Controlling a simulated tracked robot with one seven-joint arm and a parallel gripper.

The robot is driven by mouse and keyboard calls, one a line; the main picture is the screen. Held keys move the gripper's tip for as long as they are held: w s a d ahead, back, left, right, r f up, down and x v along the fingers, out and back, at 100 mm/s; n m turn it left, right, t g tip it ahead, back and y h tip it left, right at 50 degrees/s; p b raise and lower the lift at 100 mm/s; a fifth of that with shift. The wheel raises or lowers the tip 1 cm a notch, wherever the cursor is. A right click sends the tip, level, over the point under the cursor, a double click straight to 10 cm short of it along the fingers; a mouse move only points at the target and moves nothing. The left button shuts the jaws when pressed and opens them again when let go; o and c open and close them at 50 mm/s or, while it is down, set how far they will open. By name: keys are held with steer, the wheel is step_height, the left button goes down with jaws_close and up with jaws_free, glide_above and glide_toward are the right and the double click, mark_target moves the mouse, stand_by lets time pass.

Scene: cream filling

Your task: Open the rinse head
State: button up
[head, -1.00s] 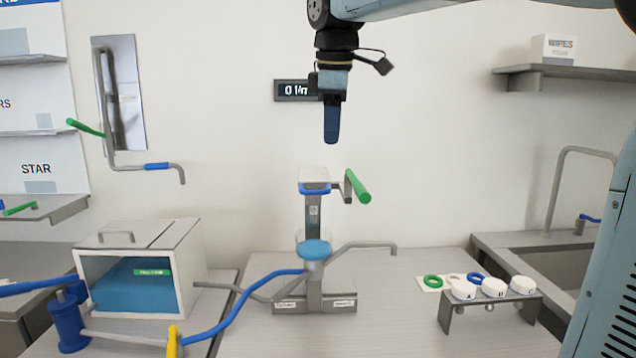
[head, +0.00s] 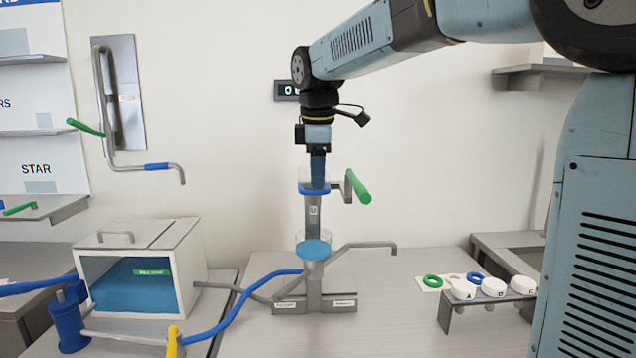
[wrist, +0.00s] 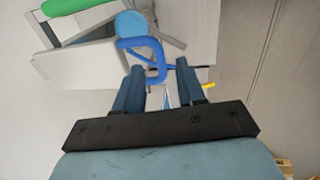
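No readable label marks the rinse head. The central grey stand (head: 313,222) carries a boxy head with a blue U-shaped handle (head: 314,190) at its front and a green lever (head: 358,187) at its right. My gripper (head: 318,184) points down at this head, its fingers overlapping the head's front in the head view. In the wrist view my gripper (wrist: 158,80) is open, its fingers apart. The blue handle (wrist: 145,42) reaches close to the gap between the fingertips; I cannot tell whether they touch. The green lever (wrist: 75,5) shows upper left.
A clear cup with blue contents (head: 314,249) sits on the stand below the head. A white box (head: 185,262) stands left, with a blue hose (head: 240,305) in front. A rack with white lids (head: 493,288) is right. A jointed pipe (head: 120,166) hangs on the wall.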

steer(key=shift+w+f, duration=0.15)
steer(key=shift+f, duration=0.55)
steer(key=shift+w+f, duration=0.15)
steer(key=shift+f, duration=0.5)
steer(key=shift+d, duration=0.1)
jaws_close()
